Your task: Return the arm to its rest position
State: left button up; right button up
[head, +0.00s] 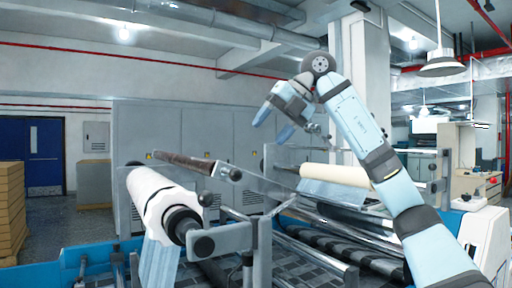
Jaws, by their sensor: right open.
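My right arm (402,195) comes in from the lower right and reaches up, bent at the top. My right gripper (273,124) hangs from it near the middle of the view, open and empty. Its two light-blue fingers point down and to the left. It is in the air above the laminating machine and appears apart from the rolls. My left gripper is not in view.
A white roll (152,195) sits on a black shaft at the front left of the machine. A brown bar (185,161) with a black knob extends behind it. A cream roll (335,174) lies at the right, near my arm. Grey cabinets (190,120) stand behind. A column (361,70) rises behind my arm.

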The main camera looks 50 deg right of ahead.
jog(key=shift+v, duration=1.15)
jog(key=shift+w, duration=0.1)
